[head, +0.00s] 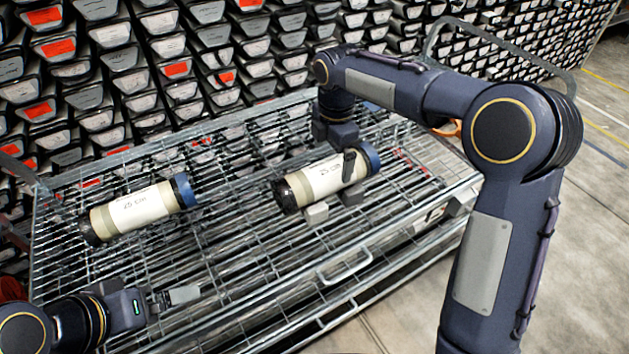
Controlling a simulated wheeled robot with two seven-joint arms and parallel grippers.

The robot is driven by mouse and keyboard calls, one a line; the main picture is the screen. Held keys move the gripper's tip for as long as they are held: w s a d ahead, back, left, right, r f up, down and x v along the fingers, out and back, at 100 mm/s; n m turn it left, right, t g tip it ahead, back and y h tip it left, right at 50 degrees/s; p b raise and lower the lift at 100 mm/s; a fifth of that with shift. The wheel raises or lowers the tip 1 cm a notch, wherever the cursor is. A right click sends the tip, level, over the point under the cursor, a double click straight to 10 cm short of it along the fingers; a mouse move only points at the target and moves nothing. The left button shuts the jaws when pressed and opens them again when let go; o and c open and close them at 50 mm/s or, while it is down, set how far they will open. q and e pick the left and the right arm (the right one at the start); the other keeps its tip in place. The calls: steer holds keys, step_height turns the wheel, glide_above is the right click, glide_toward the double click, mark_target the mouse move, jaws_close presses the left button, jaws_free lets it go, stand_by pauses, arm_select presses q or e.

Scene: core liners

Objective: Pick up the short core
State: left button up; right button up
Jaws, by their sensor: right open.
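Two cream core liners with dark ends and blue caps lie on the wire shelf (235,262). The left core (132,212) lies free, apart from both grippers. The right core (325,180) lies at my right gripper (333,204). Both labels seem to read 25 cm, and I cannot tell for sure which core is shorter. My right gripper is open, with its body behind the right core and its grey finger pads at the core's near side. Whether they touch it is unclear. My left gripper (172,297) is low at the left, away from both cores; its jaw gap is unclear.
The shelf belongs to a metal cart with a raised wire rim and a handle loop (345,266) at the front. A wall of stacked core trays (160,50), some with orange labels, stands close behind. Concrete floor (590,190) is clear at the right.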

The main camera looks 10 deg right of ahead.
mark_target(326, 178)
steer(key=shift+w+a+f, duration=0.3)
steer(key=shift+f, duration=0.15)
steer(key=shift+a+f+n, duration=0.1)
steer(key=shift+f+n, duration=0.2)
steer(key=shift+f, duration=0.1)
steer(key=f, duration=0.6)
steer(key=shift+s+a+f, duration=0.1)
steer(key=shift+s+f, duration=0.15)
steer(key=shift+f, duration=0.15)
steer(key=c, duration=2)
steer(key=shift+w+r, duration=0.1)
steer(key=shift+r, duration=0.1)
steer(key=shift+c, duration=0.3)
